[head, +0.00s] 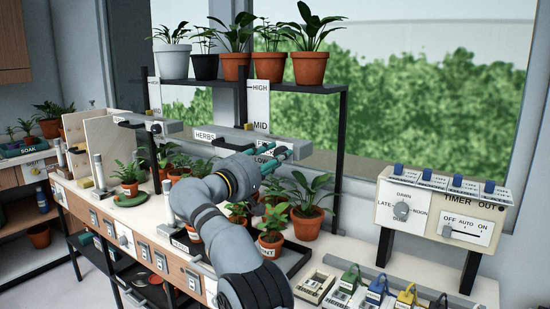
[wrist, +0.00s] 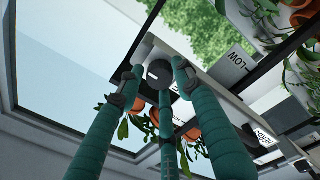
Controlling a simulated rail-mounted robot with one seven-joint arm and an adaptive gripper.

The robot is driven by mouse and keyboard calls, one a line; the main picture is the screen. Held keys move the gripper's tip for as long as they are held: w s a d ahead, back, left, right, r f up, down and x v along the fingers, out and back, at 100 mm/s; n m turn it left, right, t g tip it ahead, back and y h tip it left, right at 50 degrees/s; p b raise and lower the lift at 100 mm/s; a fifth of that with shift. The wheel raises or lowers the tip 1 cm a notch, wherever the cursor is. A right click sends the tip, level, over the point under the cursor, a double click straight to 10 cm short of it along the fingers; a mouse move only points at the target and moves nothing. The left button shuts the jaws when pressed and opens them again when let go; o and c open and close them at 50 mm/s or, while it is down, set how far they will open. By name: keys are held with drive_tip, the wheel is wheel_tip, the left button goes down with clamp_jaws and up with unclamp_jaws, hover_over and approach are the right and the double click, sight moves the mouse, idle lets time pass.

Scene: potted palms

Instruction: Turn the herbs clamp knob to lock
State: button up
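One finger is on each side and a third comes from below. I cannot tell whether they touch it. The knob is hidden in the head view. The HERBS sign (head: 205,135) hangs on the grey lamp bar (head: 272,138), left of my gripper.
Several potted plants stand on the top shelf (head: 325,88). More pots, including a leafy one (head: 307,222), stand on the bench below my arm. A timer panel (head: 440,212) stands at right. A LOW sign (wrist: 235,62) lies close beside the fingers.

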drive_tip(key=shift+o, duration=1.1)
drive_tip(key=v, duration=1.2)
drive_tip(key=shift+d, duration=0.1)
drive_tip(key=x, duration=1.2)
drive_tip(key=shift+a, duration=0.2)
